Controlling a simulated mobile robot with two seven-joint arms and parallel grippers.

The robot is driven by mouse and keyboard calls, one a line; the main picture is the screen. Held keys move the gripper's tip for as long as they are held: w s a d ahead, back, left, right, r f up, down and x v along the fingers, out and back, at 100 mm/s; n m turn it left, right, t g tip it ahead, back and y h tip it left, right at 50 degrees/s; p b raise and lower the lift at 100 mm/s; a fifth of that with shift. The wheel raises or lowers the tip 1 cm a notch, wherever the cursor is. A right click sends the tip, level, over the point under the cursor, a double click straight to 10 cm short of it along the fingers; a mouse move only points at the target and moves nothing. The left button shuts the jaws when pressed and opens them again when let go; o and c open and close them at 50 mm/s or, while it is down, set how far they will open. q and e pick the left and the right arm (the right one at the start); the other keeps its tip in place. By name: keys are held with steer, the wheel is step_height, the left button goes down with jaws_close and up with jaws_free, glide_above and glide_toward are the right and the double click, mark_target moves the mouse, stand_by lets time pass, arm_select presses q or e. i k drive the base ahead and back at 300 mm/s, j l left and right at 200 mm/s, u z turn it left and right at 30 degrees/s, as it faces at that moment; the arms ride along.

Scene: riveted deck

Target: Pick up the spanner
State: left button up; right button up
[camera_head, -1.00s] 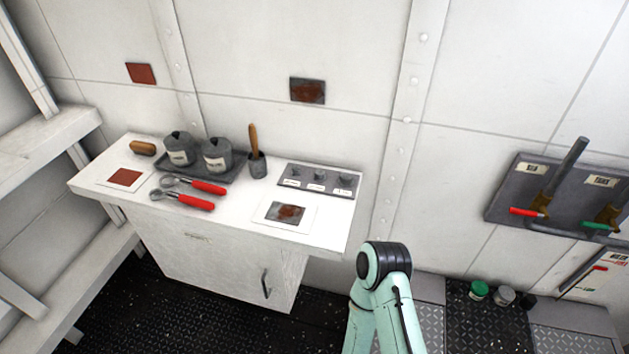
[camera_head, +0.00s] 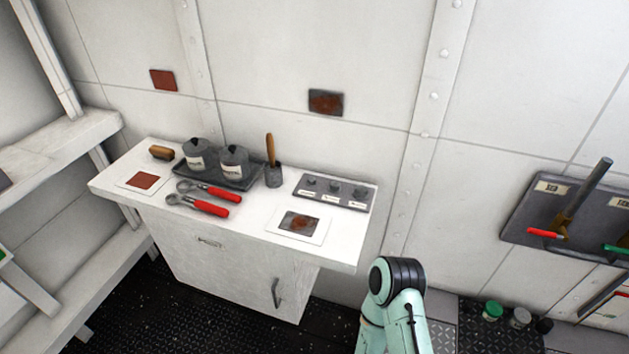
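Two red-handled tools with grey metal heads lie side by side on the white cabinet top (camera_head: 245,217). The rear one (camera_head: 212,191) and the front one (camera_head: 200,205) both look like spanners. Their handles point right and their heads point left. I cannot tell them apart by type. Neither of my grippers is in view. Only a mint-green link of my own arm shows at the bottom, right of the cabinet, well apart from the tools.
Behind the tools, a dark tray (camera_head: 222,177) holds two grey pots. A brush (camera_head: 162,152), a cup with a wooden handle (camera_head: 272,172), a knob panel (camera_head: 334,190) and two sample cards share the top. White shelving (camera_head: 70,145) stands left. A valve panel (camera_head: 560,210) is on the right wall.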

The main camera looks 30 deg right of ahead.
mark_target(211, 208)
steer(key=i+j+z, duration=0.1)
steer(key=i+j, duration=0.3)
steer(key=j, duration=0.25)
steer(key=i+j+z, duration=0.15)
steer(key=j, duration=0.15)
